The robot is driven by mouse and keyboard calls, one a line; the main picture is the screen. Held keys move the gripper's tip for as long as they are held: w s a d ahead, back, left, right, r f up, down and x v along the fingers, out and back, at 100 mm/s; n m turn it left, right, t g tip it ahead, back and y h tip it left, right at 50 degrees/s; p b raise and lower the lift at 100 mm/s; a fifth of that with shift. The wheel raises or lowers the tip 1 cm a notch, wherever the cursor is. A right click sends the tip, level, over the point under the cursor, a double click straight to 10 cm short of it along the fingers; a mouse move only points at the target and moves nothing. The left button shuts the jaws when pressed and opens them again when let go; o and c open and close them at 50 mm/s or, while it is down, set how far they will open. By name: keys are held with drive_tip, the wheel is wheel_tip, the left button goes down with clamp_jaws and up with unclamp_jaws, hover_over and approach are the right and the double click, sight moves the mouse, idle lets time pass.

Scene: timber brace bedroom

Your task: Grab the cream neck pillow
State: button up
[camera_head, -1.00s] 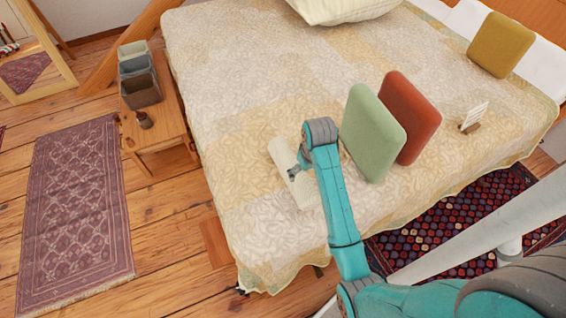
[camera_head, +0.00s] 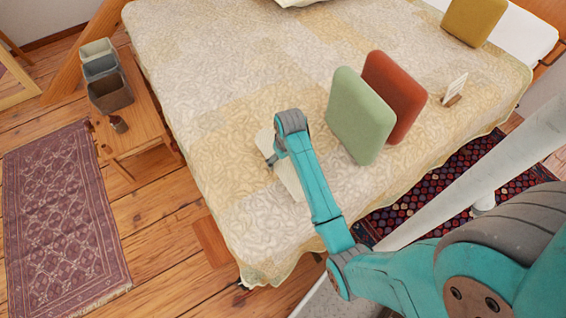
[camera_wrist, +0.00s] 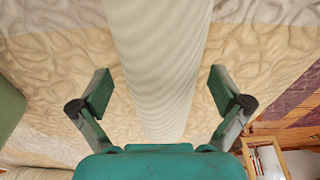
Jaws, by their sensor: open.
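The cream neck pillow (camera_wrist: 160,60) is a long ribbed roll lying on the bed. In the wrist view it runs from the top edge down the middle, between the two fingers of my gripper (camera_wrist: 160,92). The fingers are spread wide, one on each side, with gaps to the pillow. In the head view the pillow (camera_head: 290,180) lies on the near left part of the bed, partly covered by my arm. My gripper (camera_head: 272,160) is over it there, mostly hidden behind my wrist.
A green cushion (camera_head: 358,115) and a red cushion (camera_head: 398,90) stand to the right on the bed (camera_head: 220,80). A mustard cushion (camera_head: 473,20) and a small card holder (camera_head: 454,90) are farther right. A wooden side table (camera_head: 140,130) with boxes is at left.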

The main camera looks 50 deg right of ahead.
drive_tip(key=shift+w+f, duration=0.2)
drive_tip(key=shift+f, duration=1.65)
drive_tip(key=c, duration=1.4)
drive_tip(key=shift+o, duration=0.2)
